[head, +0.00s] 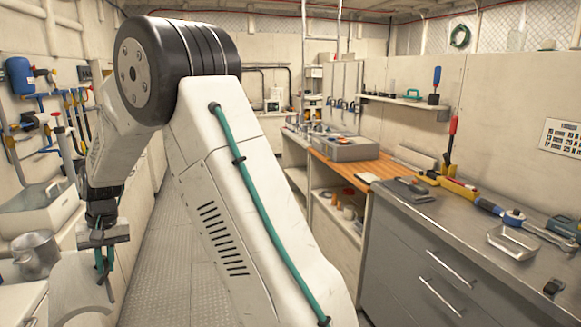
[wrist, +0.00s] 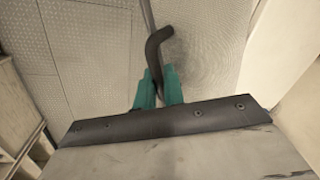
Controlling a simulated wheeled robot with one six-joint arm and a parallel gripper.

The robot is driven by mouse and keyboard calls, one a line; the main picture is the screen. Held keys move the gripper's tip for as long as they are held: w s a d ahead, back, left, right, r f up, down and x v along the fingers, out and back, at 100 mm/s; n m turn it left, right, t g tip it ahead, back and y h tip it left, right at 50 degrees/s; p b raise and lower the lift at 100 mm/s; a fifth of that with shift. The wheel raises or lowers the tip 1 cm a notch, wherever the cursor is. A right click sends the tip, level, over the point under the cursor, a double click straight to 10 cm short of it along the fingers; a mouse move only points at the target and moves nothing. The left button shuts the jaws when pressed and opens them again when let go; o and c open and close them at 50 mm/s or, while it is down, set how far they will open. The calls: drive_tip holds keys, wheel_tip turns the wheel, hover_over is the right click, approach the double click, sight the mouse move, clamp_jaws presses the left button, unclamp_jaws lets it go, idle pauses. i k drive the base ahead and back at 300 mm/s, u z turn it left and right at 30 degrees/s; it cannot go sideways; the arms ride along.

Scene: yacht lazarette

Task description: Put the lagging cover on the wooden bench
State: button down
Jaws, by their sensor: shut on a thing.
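The lagging cover (head: 82,288) looks like a pale grey curved sheet at the lower left of the head view, partly cut off by the frame. My gripper (head: 104,268) is at the cover's upper edge. In the wrist view its teal fingers (wrist: 159,90) are shut around a dark curved piece that appears to be the cover's handle. The wooden bench (head: 350,170) has an orange-brown top in the middle distance, right of my arm.
A grey bin (head: 345,148) stands on the bench's far part. The steel counter (head: 440,215) at right carries tools and a small metal tray (head: 513,241). A metal pitcher (head: 35,255) and a box (head: 40,208) stand at left. The aisle floor (head: 165,255) is clear.

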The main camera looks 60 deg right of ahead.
sight(379, 169)
drive_tip(key=z, duration=0.65)
drive_tip(key=i, duration=3.25)
drive_tip(key=z, duration=3.05)
drive_tip(key=i, duration=0.65)
drive_tip(key=z, duration=0.05)
